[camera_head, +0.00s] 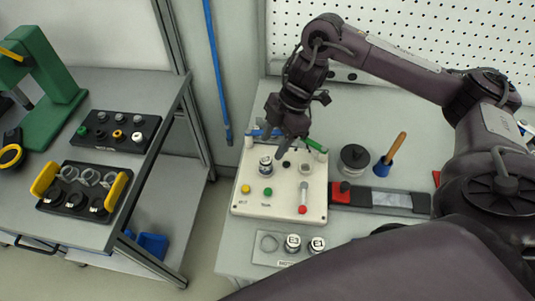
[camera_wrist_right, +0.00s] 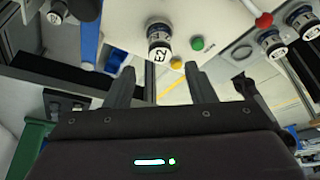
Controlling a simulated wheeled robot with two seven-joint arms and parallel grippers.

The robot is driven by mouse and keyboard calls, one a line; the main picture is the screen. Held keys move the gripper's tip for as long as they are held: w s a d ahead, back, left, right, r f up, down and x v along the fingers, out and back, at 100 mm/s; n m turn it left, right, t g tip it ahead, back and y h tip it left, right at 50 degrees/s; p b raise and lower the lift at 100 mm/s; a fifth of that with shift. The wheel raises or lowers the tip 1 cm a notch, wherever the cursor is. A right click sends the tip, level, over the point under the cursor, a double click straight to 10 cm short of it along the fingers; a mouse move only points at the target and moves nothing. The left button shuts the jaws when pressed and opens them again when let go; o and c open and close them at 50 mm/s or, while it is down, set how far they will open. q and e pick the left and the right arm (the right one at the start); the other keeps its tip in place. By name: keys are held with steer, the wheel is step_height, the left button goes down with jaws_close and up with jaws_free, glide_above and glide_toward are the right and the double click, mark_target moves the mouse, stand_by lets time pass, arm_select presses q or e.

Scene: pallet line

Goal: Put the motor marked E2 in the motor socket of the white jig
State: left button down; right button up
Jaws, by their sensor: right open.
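The white jig (camera_head: 240,207) lies on the right-hand bench. A silver and black motor (camera_head: 266,164) stands upright at its left rear. My right gripper (camera_head: 285,132) is open and empty above the rear of the jig. In the right wrist view its two fingers (camera_wrist_right: 160,82) are spread, with the motor beyond and between them, apart from both. My left gripper is not in view.
A grey plate (camera_head: 258,256) in front of the jig holds two more motors (camera_head: 293,242) (camera_head: 317,244) and an empty ring. The jig has yellow (camera_head: 245,188), green (camera_head: 268,191) and red (camera_head: 302,209) knobs. A black round part (camera_head: 354,160) and a blue-based wooden handle (camera_head: 391,155) stand right.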

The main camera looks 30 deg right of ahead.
steer(key=shift+p+v, duration=0.55)
steer(key=shift+v, duration=1.85)
steer(key=shift+s+f, duration=0.1)
steer(key=shift+f, duration=0.05)
